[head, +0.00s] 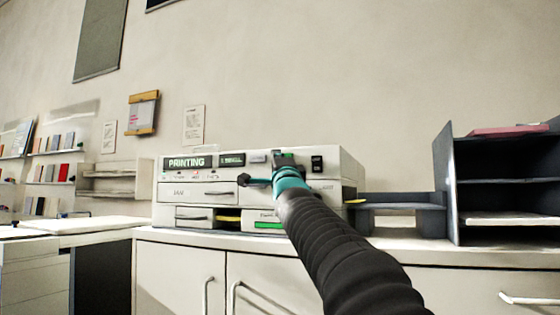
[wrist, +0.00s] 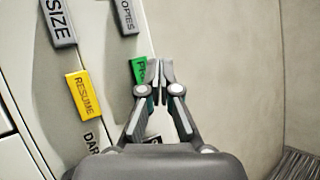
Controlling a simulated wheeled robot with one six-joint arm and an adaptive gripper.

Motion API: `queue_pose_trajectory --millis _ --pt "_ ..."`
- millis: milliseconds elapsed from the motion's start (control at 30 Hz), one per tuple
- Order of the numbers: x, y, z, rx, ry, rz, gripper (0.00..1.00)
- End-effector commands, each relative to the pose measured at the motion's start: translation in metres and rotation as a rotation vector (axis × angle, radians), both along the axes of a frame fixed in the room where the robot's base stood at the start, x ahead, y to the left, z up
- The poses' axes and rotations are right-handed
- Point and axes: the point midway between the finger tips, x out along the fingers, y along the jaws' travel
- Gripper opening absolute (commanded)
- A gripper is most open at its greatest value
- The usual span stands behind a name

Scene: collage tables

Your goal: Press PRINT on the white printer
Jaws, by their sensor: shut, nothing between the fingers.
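The white printer (head: 335,165) stands on a counter in the head view. Its display (head: 187,162) reads PRINTING. In the wrist view the green button (wrist: 138,70) shows the letters "PR", and the rest of its label is hidden behind a fingertip. My gripper (wrist: 160,75) is shut and empty, its tips at the right part of the green button. I cannot tell whether they touch it or whether it is pushed in. In the head view my gripper (head: 284,160) is in front of the printer's upper panel and hides part of it.
A dark switch (head: 317,164) lies right of my gripper. A dark shelf unit (head: 447,185) stands at the right on the counter.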

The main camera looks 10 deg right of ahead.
Motion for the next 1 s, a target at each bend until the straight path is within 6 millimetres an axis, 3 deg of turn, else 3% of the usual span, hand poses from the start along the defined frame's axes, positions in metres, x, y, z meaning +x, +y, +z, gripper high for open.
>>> queue_pose_trajectory --millis 400,1000 --pt "-0.029 0.021 -0.001 0.001 -0.001 0.003 0.00" --pt "-0.032 0.023 0.000 -0.001 0.000 0.001 0.00"
